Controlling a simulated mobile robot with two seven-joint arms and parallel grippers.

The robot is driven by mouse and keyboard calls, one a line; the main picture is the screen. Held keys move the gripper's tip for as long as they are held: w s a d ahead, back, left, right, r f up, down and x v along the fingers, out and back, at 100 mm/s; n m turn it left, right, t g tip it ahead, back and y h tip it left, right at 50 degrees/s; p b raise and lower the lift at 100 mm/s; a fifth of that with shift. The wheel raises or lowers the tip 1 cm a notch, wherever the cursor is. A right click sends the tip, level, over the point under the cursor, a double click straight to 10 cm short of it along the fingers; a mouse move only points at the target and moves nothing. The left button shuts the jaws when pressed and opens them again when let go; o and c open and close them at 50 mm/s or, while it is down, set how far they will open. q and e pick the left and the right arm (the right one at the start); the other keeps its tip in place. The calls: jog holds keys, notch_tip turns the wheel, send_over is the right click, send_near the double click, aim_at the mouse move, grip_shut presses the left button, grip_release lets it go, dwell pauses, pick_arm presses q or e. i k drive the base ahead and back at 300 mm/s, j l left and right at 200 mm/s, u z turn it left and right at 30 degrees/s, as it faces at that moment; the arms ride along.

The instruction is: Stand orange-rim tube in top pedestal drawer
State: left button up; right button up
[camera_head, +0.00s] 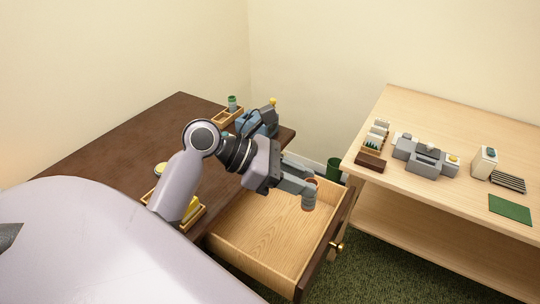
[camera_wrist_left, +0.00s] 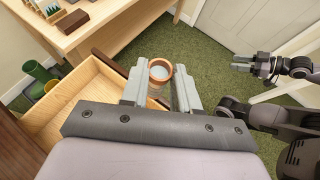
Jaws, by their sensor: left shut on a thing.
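The orange-rim tube (camera_head: 308,201) is a small greyish cylinder with an orange rim, and it is upright. My left gripper (camera_head: 305,184) is shut on it, holding it over the front right part of the open drawer. In the left wrist view the tube (camera_wrist_left: 160,71) sits between the two fingertips (camera_wrist_left: 160,90), its round mouth facing the camera. The top pedestal drawer (camera_head: 262,238) is pulled out, and its visible wooden floor is bare. The drawer also shows in the left wrist view (camera_wrist_left: 62,112). My right gripper (camera_wrist_left: 242,63) is at the right of the left wrist view, apparently open and empty.
The dark desk (camera_head: 110,135) carries wooden trays and a blue-grey device (camera_head: 258,124). A light wood table (camera_head: 470,125) at right holds racks, a grey machine and a green mat (camera_head: 510,210). A green bin (camera_head: 334,168) stands between them. Carpet is clear beyond the drawer.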

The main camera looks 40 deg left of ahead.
aim_at(288, 232)
jog(key=i+l+u, duration=0.2)
jog(key=u, duration=0.3)
jog(key=i+l+u, duration=0.35)
jog(key=u, duration=0.15)
jog(key=i+l+u, duration=0.15)
jog(key=l+u, duration=0.3)
